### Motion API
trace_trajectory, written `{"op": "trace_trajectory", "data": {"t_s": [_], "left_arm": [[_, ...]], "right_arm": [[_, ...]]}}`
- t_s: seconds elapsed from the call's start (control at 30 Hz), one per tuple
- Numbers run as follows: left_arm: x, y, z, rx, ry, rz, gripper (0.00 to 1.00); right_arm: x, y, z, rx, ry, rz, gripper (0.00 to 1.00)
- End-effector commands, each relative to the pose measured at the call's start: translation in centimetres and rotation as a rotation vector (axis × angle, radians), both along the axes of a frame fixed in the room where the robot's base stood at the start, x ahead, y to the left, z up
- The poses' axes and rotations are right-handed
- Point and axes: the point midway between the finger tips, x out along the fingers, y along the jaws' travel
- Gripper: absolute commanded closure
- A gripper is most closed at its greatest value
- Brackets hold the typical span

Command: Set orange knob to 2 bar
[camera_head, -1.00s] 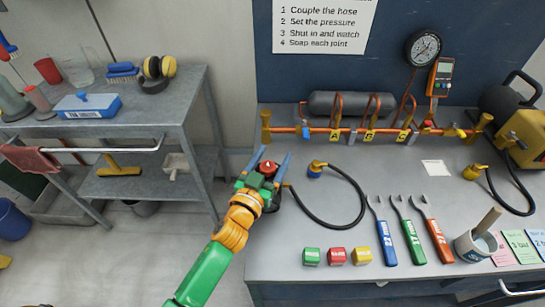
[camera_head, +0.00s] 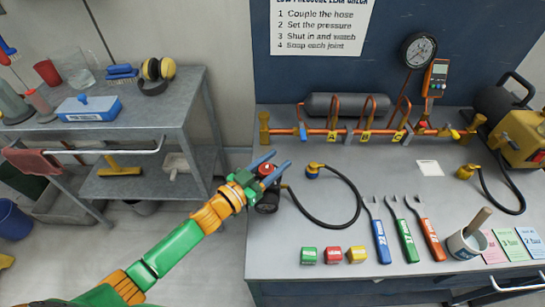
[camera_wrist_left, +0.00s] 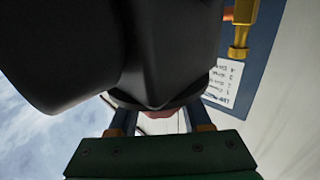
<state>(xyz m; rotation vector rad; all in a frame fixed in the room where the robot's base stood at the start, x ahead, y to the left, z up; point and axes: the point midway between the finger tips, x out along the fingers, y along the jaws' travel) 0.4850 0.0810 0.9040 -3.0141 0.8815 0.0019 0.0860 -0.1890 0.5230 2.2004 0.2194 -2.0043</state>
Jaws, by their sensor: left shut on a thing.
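My left gripper (camera_head: 274,165) is at the left end of the bench, its blue fingers shut on a red-orange knob (camera_head: 267,170). The knob sits on top of a black, round-bodied device (camera_head: 267,203), partly hidden under the gripper. In the left wrist view the large black body (camera_wrist_left: 150,45) fills much of the picture, and a sliver of reddish knob (camera_wrist_left: 160,114) shows between the fingers. A dial gauge (camera_head: 418,50) is on the blue back panel; its reading is too small to tell. No scale on the knob is readable. My right gripper is not in view.
A black hose (camera_head: 345,216) curves over the bench (camera_head: 290,285) right of the gripper. Several coloured blocks (camera_head: 333,255), several wrenches (camera_head: 405,238) and a cup (camera_head: 466,245) are near the front. A pipe manifold (camera_head: 340,131) runs along the back. A grey cart (camera_head: 180,105) is left.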

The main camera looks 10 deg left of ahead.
Motion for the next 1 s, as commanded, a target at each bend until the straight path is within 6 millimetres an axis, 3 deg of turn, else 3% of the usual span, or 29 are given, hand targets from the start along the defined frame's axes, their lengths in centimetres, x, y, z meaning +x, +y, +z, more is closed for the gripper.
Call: {"op": "trace_trajectory", "data": {"t_s": [0.27, 0.47, 1.0], "left_arm": [[-0.3, -0.4, -0.3, 0.007, -0.005, -0.259, 1.0], [-0.8, -0.8, -0.7, 0.003, -0.005, -0.449, 1.0], [-2.1, -1.5, -1.2, 0.002, -0.003, -0.9, 1.0]], "right_arm": [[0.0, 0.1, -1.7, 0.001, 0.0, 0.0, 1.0], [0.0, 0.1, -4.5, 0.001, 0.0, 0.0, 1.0], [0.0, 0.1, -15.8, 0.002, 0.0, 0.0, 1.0]]}}
